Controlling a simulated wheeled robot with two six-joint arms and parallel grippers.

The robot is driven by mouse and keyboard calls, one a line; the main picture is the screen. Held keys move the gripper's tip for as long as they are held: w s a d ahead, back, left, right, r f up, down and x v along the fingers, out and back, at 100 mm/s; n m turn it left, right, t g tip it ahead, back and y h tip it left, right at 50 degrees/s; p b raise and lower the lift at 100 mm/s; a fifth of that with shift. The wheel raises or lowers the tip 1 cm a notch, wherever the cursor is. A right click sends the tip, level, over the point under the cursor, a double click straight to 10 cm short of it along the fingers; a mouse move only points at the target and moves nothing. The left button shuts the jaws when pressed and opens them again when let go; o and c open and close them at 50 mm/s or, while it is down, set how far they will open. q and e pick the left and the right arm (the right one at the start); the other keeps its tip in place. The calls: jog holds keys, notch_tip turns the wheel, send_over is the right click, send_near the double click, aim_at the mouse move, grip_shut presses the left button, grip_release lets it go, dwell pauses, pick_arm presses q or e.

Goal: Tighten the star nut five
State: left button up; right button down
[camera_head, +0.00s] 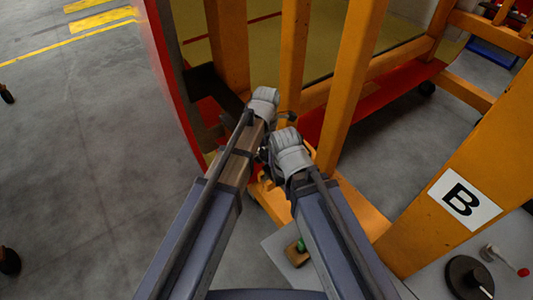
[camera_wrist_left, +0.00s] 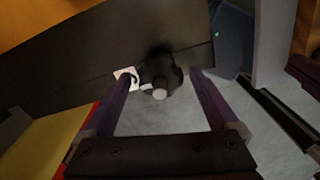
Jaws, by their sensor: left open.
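In the left wrist view a dark, rounded knob-like nut (camera_wrist_left: 160,72) with a pale stub end sits in front of a dark panel. Its lobes are blurred, so I cannot count them. My left gripper (camera_wrist_left: 163,75) is open, with one finger on either side of the nut. A gap shows on both sides, and I cannot tell whether the tips reach around it. A small white label (camera_wrist_left: 126,77) with a dark mark lies beside the left finger; its number is unreadable. In the head view my left wrist hides most of this area. My right gripper's fingers cannot be made out.
Orange frame posts (camera_head: 293,55) stand close around both of my arms. A red-edged panel (camera_head: 168,75) rises on the left. An orange beam with a "B" sign (camera_head: 465,202) is at the right, near a black round knob (camera_head: 469,278).

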pick_arm(q)
jog(key=shift+c, duration=0.3)
jog(key=c, duration=1.3)
